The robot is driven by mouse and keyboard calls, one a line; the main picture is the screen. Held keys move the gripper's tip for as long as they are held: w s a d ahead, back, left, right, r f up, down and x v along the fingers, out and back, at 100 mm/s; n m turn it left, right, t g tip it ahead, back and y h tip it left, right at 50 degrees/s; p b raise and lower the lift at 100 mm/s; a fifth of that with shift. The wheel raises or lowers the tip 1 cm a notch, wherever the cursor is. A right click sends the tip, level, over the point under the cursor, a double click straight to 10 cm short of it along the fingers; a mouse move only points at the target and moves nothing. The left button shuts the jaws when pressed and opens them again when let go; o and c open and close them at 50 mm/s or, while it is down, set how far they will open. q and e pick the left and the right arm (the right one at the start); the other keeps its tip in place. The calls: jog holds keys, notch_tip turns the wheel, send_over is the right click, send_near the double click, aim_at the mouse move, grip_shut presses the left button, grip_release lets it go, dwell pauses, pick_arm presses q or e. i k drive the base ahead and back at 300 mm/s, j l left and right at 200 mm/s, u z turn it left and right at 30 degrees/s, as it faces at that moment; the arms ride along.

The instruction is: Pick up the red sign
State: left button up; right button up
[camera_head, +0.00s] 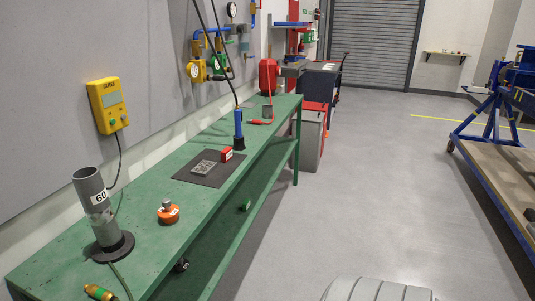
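A small red block-like object (226,154) with a pale marking stands at the far end of a dark mat (209,180) on the green workbench (165,249). It is the closest match to the red sign, but it is too small to read. A grey patterned plate (204,167) lies on the mat just in front of it. Neither of my grippers is in view.
A grey upright tube marked 60 (102,228), an orange round piece (168,213) and a blue-handled tool (239,128) stand on the bench. A yellow meter box (108,105) hangs on the wall.

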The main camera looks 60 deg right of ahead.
aim_at(226, 155)
jog(key=z, duration=1.6)
jog(key=i+l+u, duration=0.15)
jog(key=u, duration=0.35)
jog(key=i+l+u, duration=0.15)
jog(key=l+u, duration=0.3)
jog(key=j, duration=0.1)
